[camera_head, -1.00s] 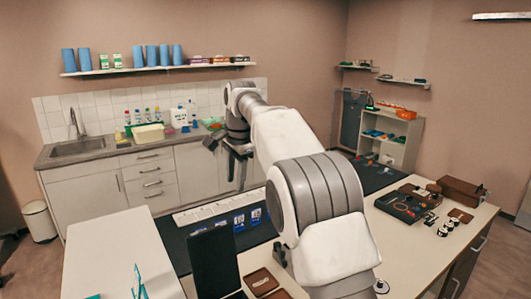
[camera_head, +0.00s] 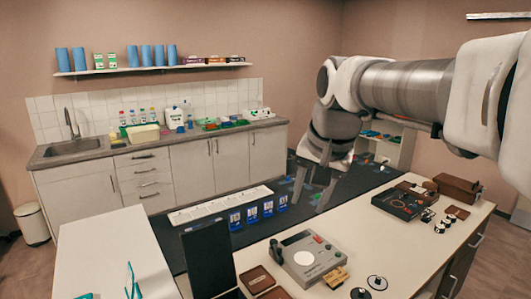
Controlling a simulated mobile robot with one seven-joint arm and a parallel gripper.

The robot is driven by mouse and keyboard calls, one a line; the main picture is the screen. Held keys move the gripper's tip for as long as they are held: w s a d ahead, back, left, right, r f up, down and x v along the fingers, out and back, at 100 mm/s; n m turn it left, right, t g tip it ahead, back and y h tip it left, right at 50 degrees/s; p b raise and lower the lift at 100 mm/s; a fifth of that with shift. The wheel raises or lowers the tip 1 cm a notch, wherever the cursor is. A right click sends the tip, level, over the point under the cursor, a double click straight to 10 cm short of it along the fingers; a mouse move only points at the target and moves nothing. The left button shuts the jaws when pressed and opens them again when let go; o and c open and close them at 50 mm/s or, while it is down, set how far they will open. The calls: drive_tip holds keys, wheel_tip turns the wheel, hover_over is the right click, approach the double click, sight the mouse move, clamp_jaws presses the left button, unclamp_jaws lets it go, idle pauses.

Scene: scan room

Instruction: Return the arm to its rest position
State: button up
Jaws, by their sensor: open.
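My gripper (camera_head: 312,190) hangs below my arm's wrist at the right of centre, in front of the dark floor area. Its two fingers point down and are spread apart, with nothing visible between them. My arm comes in from the right edge, passing high over the right part of the table. The gripper appears apart from the table surface.
A table (camera_head: 400,240) holds a grey device (camera_head: 310,257), a dark upright panel (camera_head: 208,257), black discs and a tray of parts (camera_head: 400,203). A brown box (camera_head: 457,189) stands at its far right. A white table (camera_head: 115,245) is at left; a sink counter (camera_head: 75,155) runs behind.

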drive_tip(key=s+d+f+n+b, duration=0.1)
drive_tip(key=s+d+f+n, duration=0.1)
drive_tip(key=s+f, duration=0.4)
drive_tip(key=s+d+f+n+t+h+b, duration=0.1)
drive_tip(key=s+d+f, duration=0.3)
drive_tip(key=s, duration=0.8)
wheel_tip(320, 180, down, 2)
drive_tip(key=shift+f+n, duration=0.2)
drive_tip(key=shift+n, duration=0.5)
drive_tip(key=shift+a, duration=0.25)
